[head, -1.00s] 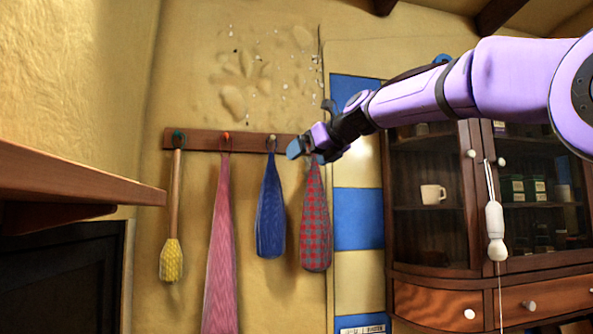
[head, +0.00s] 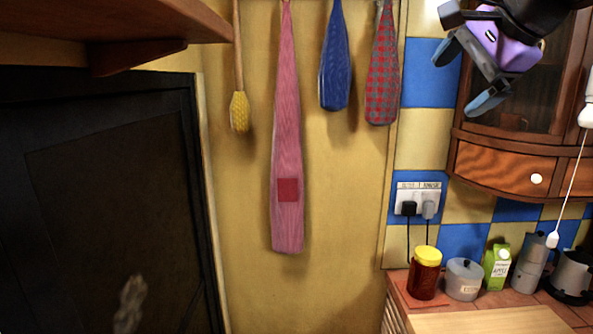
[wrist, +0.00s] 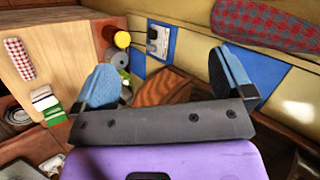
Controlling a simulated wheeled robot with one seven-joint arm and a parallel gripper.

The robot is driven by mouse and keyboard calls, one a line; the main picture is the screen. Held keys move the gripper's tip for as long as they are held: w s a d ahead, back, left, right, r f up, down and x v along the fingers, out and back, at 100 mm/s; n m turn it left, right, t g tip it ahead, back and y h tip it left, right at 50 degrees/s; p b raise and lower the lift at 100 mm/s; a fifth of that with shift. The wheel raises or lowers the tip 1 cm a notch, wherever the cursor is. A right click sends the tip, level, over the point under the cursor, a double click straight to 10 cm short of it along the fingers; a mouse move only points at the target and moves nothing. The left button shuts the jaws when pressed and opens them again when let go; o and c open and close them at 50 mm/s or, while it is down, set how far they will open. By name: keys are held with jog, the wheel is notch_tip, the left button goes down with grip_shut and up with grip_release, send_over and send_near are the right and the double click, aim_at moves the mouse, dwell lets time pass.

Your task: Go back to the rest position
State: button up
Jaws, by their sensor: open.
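My gripper (head: 468,80) is at the upper right of the head view, in front of the wooden wall cabinet (head: 500,160). Its blue-padded fingers are apart with nothing between them. In the wrist view the two fingers of my gripper (wrist: 172,85) stand wide apart, above the counter and beside the wall. A red checked cloth (head: 383,70) hangs on the wall to the left of the gripper, apart from it. A blue cloth (head: 335,60) and a long pink cloth (head: 287,150) hang further left. Their hooks are out of view.
A yellow-headed brush (head: 239,112) hangs at left, near a wooden shelf (head: 120,25). Air before the wall is clear.

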jog(key=s+d+f+n+g+h, duration=0.1)
jog(key=s+d+f+n, duration=0.1)
jog(key=s+f+n, duration=0.5)
jog(key=s+d+f+n+g+h, duration=0.2)
jog(key=s+f+n, duration=0.4)
jog(key=s+f, duration=0.5)
jog(key=shift+d+f+n, duration=0.4)
jog(key=shift+f, duration=0.05)
